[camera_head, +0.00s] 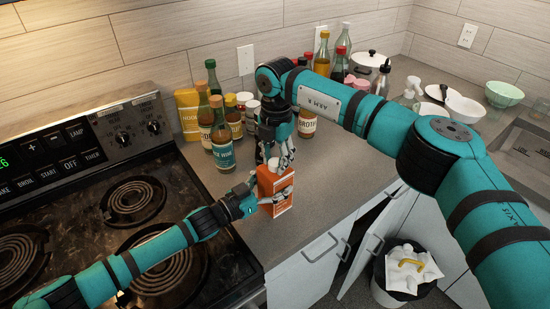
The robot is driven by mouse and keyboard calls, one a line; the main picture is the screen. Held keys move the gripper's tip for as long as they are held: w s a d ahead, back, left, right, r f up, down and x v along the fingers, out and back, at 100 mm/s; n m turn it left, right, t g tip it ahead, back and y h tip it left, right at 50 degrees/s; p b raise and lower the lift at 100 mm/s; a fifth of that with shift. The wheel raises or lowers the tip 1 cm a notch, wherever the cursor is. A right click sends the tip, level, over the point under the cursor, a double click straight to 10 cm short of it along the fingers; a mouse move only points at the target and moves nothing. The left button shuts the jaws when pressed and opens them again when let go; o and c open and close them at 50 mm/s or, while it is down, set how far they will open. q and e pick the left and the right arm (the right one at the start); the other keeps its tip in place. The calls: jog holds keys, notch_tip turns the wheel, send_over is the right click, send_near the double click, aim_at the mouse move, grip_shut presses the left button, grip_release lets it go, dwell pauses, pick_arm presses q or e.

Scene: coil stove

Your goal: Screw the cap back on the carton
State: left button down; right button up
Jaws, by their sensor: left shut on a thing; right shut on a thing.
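An orange carton (272,193) stands on the grey counter near its front edge, right of the stove. My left gripper (274,199) comes in from the left and is shut on the carton's lower body. My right gripper (278,160) points down from above and is shut at the carton's top. The fingers hide the carton's top, so the cap and how it sits on the spout cannot be made out.
Bottles (221,140) and jars crowd the counter behind the carton. The coil stove (150,240) lies to the left. More bottles, a white pot (369,62) and bowls (503,94) stand at the back right. The counter (340,175) right of the carton is clear. A cabinet door below is open, beside a bin (388,290).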

jog(key=m, duration=1.1)
jog(key=shift+s+m, duration=0.1)
jog(key=shift+m, duration=0.2)
jog(key=m, duration=0.3)
jog(key=shift+m, duration=0.3)
jog(key=o, duration=0.8)
jog(key=shift+r, duration=0.1)
notch_tip(320, 180, up, 12)
jog(key=shift+f, duration=0.15)
